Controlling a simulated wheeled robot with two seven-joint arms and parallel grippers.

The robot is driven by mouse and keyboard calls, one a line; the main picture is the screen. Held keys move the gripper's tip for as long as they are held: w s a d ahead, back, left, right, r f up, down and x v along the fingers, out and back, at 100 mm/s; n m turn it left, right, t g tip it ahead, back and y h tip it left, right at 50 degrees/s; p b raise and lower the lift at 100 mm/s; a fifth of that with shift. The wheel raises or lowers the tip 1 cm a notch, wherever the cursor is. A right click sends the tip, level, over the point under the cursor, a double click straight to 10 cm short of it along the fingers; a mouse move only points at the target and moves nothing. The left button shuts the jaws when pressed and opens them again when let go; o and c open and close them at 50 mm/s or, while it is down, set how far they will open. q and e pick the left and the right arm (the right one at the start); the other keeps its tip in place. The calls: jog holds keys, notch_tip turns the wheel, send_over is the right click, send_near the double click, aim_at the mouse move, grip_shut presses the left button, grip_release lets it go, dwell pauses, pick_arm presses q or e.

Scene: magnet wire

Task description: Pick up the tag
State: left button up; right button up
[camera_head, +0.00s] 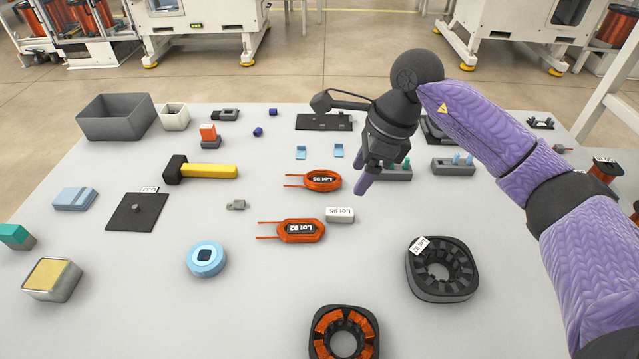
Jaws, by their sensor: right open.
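A small white tag (340,215) marked "Lot 95" lies flat on the grey table, just right of an orange coil (302,231) labelled "Lot 92". Another orange coil (322,181) with a white label lies behind it. A white label also sits on the rim of a black stator ring (440,268) at the right. My right gripper (370,178) is open and points down, up and to the right of the tag and apart from it. Its far finger is partly hidden. My left gripper is not in view.
A hammer with a yellow handle (208,171), a blue tape roll (206,258) and a dark plate (137,211) lie to the left. A stator with copper windings (343,335) is at the front. A grey bin (116,118) stands back left.

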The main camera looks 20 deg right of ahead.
aim_at(342, 212)
jog(key=b+x, duration=0.1)
jog(key=x, duration=0.2)
jog(key=b+x, duration=0.2)
jog(key=x, duration=0.1)
jog(key=b+x, duration=0.2)
jog(key=x, duration=0.2)
jog(key=shift+s+d, duration=0.15)
jog(key=shift+s, duration=0.15)
jog(key=shift+r, duration=0.1)
jog(key=c, duration=0.9)
grip_shut()
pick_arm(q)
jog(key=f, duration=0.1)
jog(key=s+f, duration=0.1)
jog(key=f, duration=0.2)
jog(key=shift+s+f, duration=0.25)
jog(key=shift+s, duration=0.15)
